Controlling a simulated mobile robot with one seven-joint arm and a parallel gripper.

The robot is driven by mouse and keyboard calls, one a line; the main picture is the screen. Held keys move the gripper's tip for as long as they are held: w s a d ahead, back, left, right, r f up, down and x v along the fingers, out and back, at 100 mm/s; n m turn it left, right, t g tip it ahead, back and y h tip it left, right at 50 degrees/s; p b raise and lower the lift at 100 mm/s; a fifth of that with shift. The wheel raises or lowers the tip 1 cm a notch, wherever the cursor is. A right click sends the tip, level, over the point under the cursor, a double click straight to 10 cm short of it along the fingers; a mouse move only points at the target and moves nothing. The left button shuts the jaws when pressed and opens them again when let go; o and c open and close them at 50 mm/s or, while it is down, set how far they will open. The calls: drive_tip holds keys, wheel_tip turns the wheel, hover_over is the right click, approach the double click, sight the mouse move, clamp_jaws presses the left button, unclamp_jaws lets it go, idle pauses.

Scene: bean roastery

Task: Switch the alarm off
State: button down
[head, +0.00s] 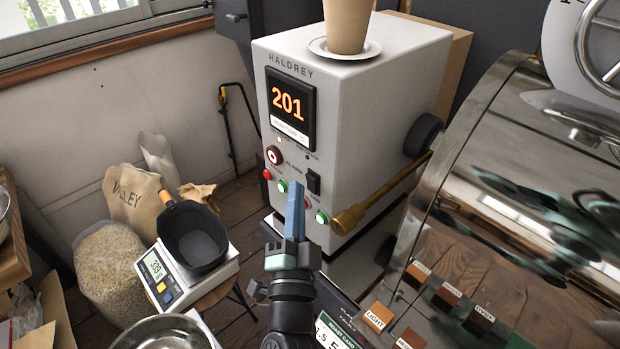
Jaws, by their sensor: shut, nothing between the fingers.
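The grey HALDREY control box (352,95) stands at the centre, its front panel facing me. Its display (288,105) glows orange with 201. Below it is a round red-ringed control (274,156), with small lettering beside it that seems to read ALARM. To the right is a black rocker switch (313,182); I cannot tell its position. Small red (267,174) and green (321,217) round buttons or lamps sit lower. My gripper (296,187) is shut and empty, its blue fingers pointing up before the lower panel, hiding part of it. I cannot tell whether they touch it.
A paper cup (347,22) stands on a saucer atop the box. A brass-coloured handle (375,200) juts out right of the panel, near the shiny roaster drum (530,190). A scale (190,262) bearing a black pan (192,238) and a bean sack (112,270) are at left.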

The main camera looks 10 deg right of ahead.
drive_tip(key=shift+w+d, duration=0.1)
drive_tip(key=shift+d, duration=0.05)
drive_tip(key=shift+w+d+b, duration=0.15)
drive_tip(key=shift+d+b, duration=0.1)
drive_tip(key=shift+b, duration=0.1)
drive_tip(key=shift+w+d+r, duration=0.1)
drive_tip(key=shift+w+d, duration=0.1)
drive_tip(key=shift+d, duration=0.05)
idle(0.7)
drive_tip(key=shift+s+a, duration=0.1)
drive_tip(key=shift+a, duration=0.05)
drive_tip(key=shift+s+a+p, duration=0.35)
drive_tip(key=shift+a+p, duration=0.1)
drive_tip(key=shift+a, duration=0.05)
drive_tip(key=s+a+p, duration=0.1)
drive_tip(key=a, duration=0.1)
drive_tip(key=s+a+f+p, duration=0.1)
drive_tip(key=s+a+p, duration=0.1)
drive_tip(key=shift+p, duration=0.3)
